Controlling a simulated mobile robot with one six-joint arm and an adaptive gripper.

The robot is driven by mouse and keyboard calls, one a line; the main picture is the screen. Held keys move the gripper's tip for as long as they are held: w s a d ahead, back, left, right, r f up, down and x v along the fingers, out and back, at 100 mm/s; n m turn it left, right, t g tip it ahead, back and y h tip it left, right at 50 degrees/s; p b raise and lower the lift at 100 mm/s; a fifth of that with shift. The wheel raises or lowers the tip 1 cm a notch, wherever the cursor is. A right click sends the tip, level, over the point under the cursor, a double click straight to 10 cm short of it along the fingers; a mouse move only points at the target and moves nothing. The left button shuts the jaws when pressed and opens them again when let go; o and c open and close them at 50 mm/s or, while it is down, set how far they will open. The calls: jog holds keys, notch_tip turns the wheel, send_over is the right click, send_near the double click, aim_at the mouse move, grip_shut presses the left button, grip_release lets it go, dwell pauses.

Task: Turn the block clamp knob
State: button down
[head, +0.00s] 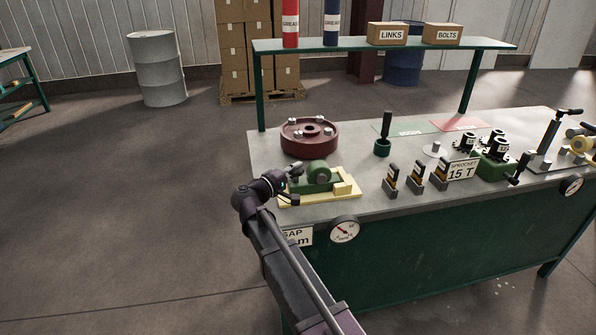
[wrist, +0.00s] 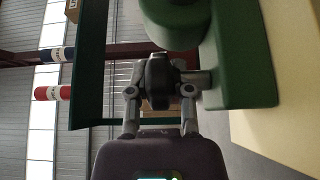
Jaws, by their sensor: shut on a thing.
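A green block clamp (head: 322,176) stands on a cream base plate (head: 345,189) at the front left of the bench. In the wrist view its green body (wrist: 240,60) and the cream plate (wrist: 285,80) fill the right side. My gripper (head: 289,173) reaches the clamp's left side. In the wrist view my gripper (wrist: 158,82) is shut on the dark knob (wrist: 157,92), with a finger on each side of it. A short grey shaft runs from the knob area to the green body. The knob's far side is hidden.
A dark red flanged wheel (head: 309,138) sits behind the clamp. To the right are a dark upright handle (head: 383,135), several small black-and-yellow pieces and a "15 T" sign (head: 461,171). A dial gauge (head: 344,232) is on the bench's front. A shelf (head: 350,45) runs above the back.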

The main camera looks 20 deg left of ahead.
jog(key=n+t+y, duration=0.1)
jog(key=n+y, duration=0.1)
jog(key=y, duration=0.1)
jog(key=n+y, duration=0.3)
jog(key=y, duration=0.1)
jog(key=shift+s+d+t, duration=0.1)
jog(key=shift+t, duration=0.3)
jog(key=n+y, duration=0.2)
jog(key=y, duration=0.2)
jog(key=n+g+y, duration=0.1)
jog(key=n+y, duration=0.1)
jog(key=y, duration=0.1)
jog(key=shift+n+y, duration=0.4)
jog(key=n+g+y, duration=0.3)
jog(key=y, duration=0.1)
jog(key=n+g+y, duration=0.2)
jog(key=y, duration=0.1)
jog(key=shift+w+n+g, duration=0.25)
jog(key=shift+n+g, duration=0.05)
jog(key=shift+n+g+y, duration=0.8)
jog(key=shift+n+g, duration=0.3)
jog(key=shift+g, duration=0.45)
jog(key=shift+n+g+y, duration=0.8)
jog(key=shift+n+g, duration=0.3)
jog(key=shift+g, duration=0.45)
jog(key=c, duration=0.6)
grip_release()
jog(key=shift+o, duration=0.4)
jog(key=shift+s, duration=0.1)
jog(key=shift+g, duration=0.3)
